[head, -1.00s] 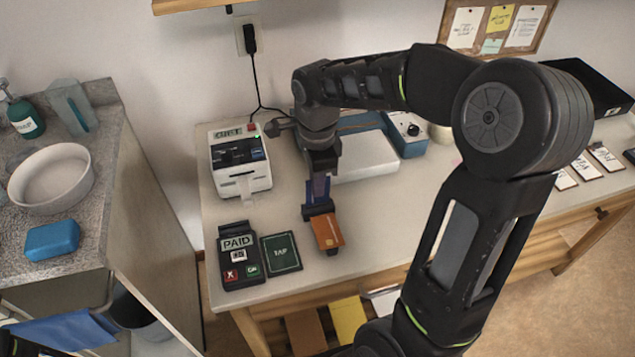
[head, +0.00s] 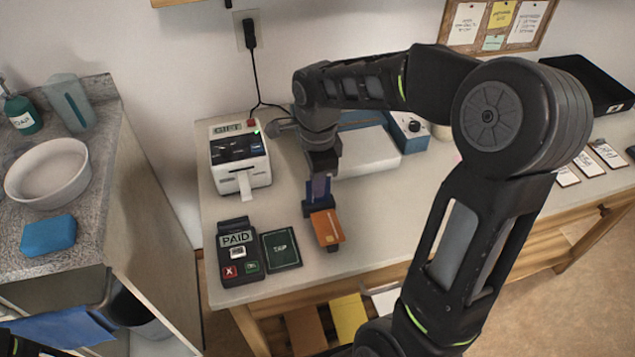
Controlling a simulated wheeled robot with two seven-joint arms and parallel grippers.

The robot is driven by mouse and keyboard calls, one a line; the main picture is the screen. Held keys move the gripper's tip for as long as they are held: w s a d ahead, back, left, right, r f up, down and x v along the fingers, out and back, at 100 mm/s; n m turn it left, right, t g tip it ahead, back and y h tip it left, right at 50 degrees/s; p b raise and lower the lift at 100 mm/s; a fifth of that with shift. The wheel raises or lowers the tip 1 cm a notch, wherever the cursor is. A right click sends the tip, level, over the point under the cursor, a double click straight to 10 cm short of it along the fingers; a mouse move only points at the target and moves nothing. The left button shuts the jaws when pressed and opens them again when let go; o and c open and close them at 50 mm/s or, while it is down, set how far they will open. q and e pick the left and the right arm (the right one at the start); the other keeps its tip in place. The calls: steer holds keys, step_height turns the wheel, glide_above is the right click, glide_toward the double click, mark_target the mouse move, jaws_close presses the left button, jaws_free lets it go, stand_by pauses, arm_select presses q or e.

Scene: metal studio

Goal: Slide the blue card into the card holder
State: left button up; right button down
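My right gripper (head: 321,211) is above the front part of the counter, pointing down. It appears shut on an orange card (head: 328,229) with a small chip, which sticks out toward the counter's front edge. A dark blue-purple patch (head: 319,187) shows between the gripper's upper parts; I cannot tell whether it is a blue card or part of the gripper. No clear blue card or card holder can be made out. My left gripper is not in view.
A payment terminal (head: 239,254) reading PAID and a green TAP pad (head: 281,248) lie left of my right gripper. A receipt printer (head: 239,152) stands behind them. A white-and-blue device (head: 365,152) is at the back. The counter right of the gripper is partly hidden by my arm.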

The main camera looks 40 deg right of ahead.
steer(key=shift+f+b, duration=0.5)
steer(key=shift+f, duration=0.2)
stand_by(0.6)
steer(key=c, duration=1.6)
jaws_free()
step_height(320, 180, up, 8)
steer(key=shift+f, duration=0.1)
